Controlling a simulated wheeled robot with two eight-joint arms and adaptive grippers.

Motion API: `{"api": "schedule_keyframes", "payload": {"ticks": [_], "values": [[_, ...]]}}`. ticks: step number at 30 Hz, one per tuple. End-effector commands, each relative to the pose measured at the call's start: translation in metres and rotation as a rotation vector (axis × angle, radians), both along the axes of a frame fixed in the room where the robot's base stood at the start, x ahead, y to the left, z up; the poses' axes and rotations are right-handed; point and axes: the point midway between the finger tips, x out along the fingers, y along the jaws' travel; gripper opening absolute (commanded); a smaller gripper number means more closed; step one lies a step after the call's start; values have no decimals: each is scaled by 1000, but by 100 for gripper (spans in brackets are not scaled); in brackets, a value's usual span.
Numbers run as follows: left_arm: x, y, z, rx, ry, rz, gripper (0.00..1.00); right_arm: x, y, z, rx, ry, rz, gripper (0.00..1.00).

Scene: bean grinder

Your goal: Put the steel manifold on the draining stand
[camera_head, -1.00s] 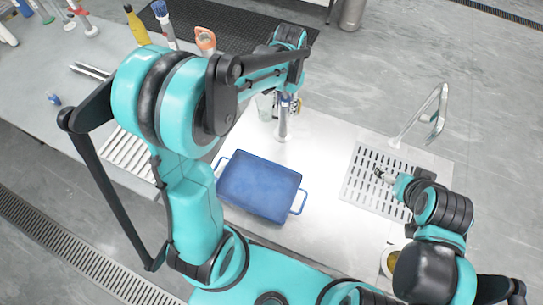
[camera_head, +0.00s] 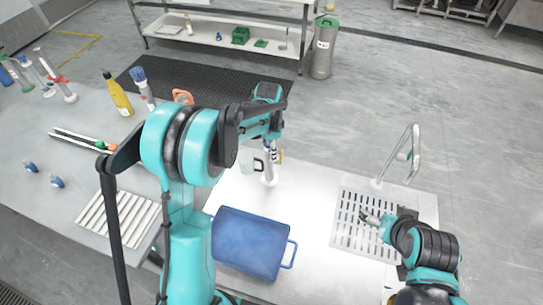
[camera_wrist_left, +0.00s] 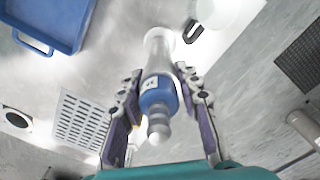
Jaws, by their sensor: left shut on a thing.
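My left gripper (camera_wrist_left: 160,110) is shut on a slim upright piece (camera_wrist_left: 158,92) with a blue labelled band, a grey knob at the near end and a pale flared far end. It looks like the steel manifold, though its metal is hard to make out; in the head view it shows as a grey column (camera_head: 268,165) under my left gripper. A white slatted rack (camera_head: 118,220) lies on the left table, and a perforated plate (camera_head: 362,225) is at the right. I cannot tell which is the draining stand. My right gripper (camera_head: 370,217) is over the plate; its fingers are too small to read.
A blue tray (camera_head: 250,240) sits on the steel worktop. A tap (camera_head: 405,155) rises behind the plate. A white container (camera_head: 252,158) stands close to the held piece.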

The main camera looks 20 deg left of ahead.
Motion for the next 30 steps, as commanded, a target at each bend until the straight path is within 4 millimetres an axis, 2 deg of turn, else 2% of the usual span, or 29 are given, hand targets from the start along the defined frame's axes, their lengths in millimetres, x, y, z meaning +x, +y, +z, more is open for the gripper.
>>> {"api": "schedule_keyframes", "payload": {"ticks": [1,6,11,24,30], "values": [[0,0,-12,0,0,0,0,0,0,-5,0,0,0,82],[0,0,-27,0,0,1,0,0,0,-8,0,0,0,82],[6,0,-28,0,0,1,0,0,0,-9,0,0,0,82],[41,-2,-29,0,0,1,0,0,0,-18,0,0,0,82],[40,-2,-39,0,0,1,0,0,0,-23,0,0,0,82]]}}
